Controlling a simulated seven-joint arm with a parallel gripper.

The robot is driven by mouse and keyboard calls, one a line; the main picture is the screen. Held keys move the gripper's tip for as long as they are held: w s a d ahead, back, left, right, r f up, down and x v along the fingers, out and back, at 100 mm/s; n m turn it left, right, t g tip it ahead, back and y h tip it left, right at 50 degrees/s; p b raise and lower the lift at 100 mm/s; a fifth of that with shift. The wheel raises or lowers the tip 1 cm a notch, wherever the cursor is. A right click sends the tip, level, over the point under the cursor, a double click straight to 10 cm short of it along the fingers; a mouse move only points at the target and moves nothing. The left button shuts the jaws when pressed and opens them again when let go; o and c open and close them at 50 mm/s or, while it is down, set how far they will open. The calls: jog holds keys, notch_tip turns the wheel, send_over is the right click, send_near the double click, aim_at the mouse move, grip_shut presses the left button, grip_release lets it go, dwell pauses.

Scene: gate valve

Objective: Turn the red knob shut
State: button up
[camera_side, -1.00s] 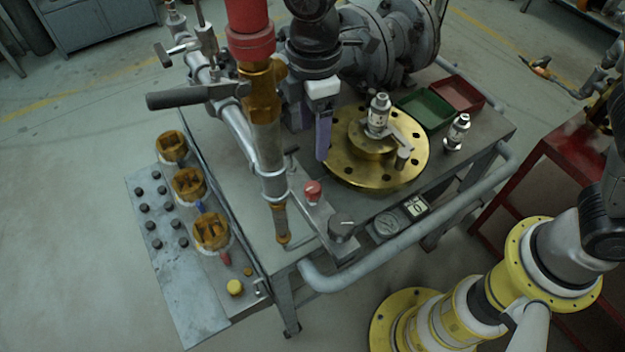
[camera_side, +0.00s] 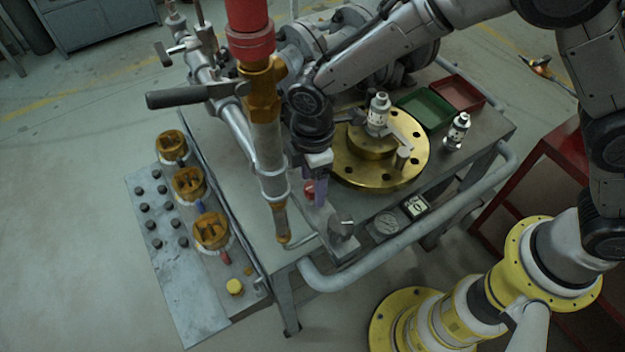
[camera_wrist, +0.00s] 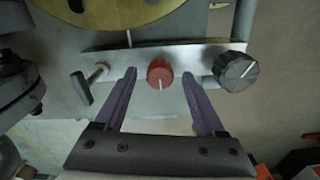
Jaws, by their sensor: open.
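The red knob (camera_wrist: 160,72) sits on a grey bar (camera_wrist: 142,54) on the bench, with a white mark on its lower face in the wrist view. My gripper (camera_wrist: 158,76) is open, with one purple finger left of the knob and one right of it. Both fingers look apart from the knob; how deep they reach around it I cannot tell. In the side view the knob (camera_side: 309,190) is partly hidden by my gripper (camera_side: 320,190), which points down over it.
A dark knob (camera_wrist: 236,70) stands right of the red knob and a small T-handle (camera_wrist: 90,82) left of it. A brass flange (camera_side: 400,178) lies behind. A vertical pipe (camera_side: 267,150) stands close to my gripper's left in the side view.

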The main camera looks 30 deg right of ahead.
jog(key=shift+f, duration=0.2)
jog(key=shift+c, duration=0.2)
grip_shut()
